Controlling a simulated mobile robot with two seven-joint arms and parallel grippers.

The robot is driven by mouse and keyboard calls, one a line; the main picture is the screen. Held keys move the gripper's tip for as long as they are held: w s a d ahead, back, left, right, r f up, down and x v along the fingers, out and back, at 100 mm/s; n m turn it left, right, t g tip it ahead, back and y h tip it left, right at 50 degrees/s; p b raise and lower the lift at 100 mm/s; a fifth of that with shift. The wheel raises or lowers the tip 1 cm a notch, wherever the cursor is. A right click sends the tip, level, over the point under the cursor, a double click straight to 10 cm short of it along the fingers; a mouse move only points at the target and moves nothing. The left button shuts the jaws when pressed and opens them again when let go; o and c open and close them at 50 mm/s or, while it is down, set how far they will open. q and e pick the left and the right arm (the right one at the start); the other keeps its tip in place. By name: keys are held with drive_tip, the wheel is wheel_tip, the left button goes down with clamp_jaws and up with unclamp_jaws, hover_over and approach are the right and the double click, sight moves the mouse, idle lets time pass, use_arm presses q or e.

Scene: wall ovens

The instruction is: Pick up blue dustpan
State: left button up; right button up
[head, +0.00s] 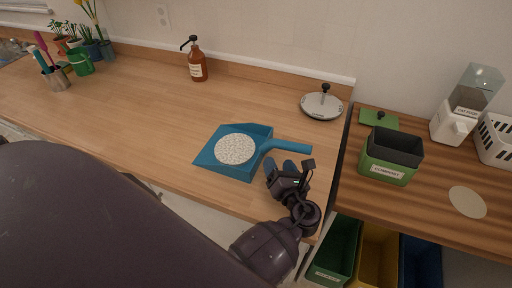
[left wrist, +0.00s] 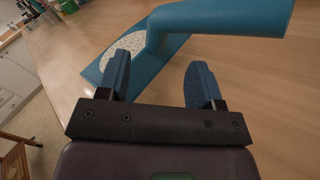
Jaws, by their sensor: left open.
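The blue dustpan (head: 207,157) lies on the wooden counter in the middle of the head view, with a round heap of white grains (head: 236,149) in its pan. Its handle (head: 291,146) points right. My left gripper (head: 290,167) is open and empty, just in front of the handle near the counter's front edge. In the left wrist view, the handle (left wrist: 225,16) crosses beyond the two blue fingertips (left wrist: 158,75) and is not between them. My right gripper is not in view.
A brown pump bottle (head: 197,66) and a grey lid with a knob (head: 322,105) stand near the wall. Potted plants (head: 82,62) fill the far left. A compost bin (head: 390,158) stands on the right counter. The counter left of the dustpan is clear.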

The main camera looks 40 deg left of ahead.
sight(270, 150)
use_arm(q)
drive_tip(key=shift+p+x, duration=0.6)
drive_tip(key=shift+x, duration=3.4)
drive_tip(key=shift+s+a+f, duration=0.1)
drive_tip(key=shift+s, duration=0.1)
drive_tip(key=c, duration=1.1)
